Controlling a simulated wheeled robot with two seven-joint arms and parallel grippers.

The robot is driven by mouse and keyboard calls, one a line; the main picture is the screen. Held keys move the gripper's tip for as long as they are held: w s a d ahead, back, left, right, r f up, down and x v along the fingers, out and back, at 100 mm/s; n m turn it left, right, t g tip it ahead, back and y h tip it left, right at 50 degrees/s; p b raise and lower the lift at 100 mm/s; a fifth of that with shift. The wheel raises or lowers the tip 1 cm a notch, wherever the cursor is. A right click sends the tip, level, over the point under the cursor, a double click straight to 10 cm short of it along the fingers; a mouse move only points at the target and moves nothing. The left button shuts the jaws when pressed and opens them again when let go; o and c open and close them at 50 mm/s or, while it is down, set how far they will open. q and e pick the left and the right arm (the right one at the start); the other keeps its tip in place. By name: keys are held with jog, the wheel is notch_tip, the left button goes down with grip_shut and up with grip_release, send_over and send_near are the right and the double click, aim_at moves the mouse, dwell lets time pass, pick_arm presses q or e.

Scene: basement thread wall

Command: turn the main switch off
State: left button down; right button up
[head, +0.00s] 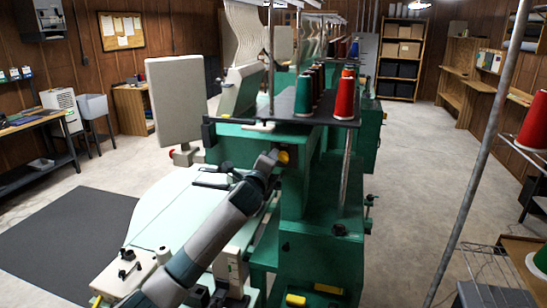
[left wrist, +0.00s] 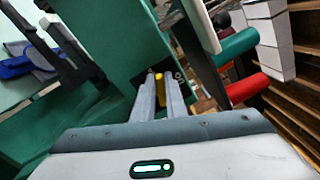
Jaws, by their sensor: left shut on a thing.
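The main switch is a yellow knob (head: 284,157) on the upper side of the green embroidery machine (head: 306,190). My left gripper (head: 272,156) reaches it from the lower left in the head view, its fingertips at the knob. In the left wrist view the two fingers (left wrist: 160,82) are closed around the yellow knob (left wrist: 160,92), with the green panel (left wrist: 115,62) behind. My right gripper is not in view.
Green and red thread cones (head: 344,98) stand on a dark rack just above and right of the switch. A pale machine table (head: 165,215) lies below my left arm. A slanted metal pole (head: 480,160) stands at the right. The concrete floor (head: 412,150) between is clear.

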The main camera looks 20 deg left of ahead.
pick_arm(q)
jog(key=n, duration=0.2)
jog(key=f+n, duration=0.1)
jog(key=n, duration=0.1)
jog(key=shift+a+f+n, duration=0.1)
jog(key=shift+f+n, duration=0.05)
jog(key=shift+n, duration=0.15)
dwell(0.4)
jog(key=c, duration=1.8)
grip_release()
jog(key=shift+s, duration=0.2)
jog(key=s+b, duration=0.5)
jog(key=s, duration=1.2)
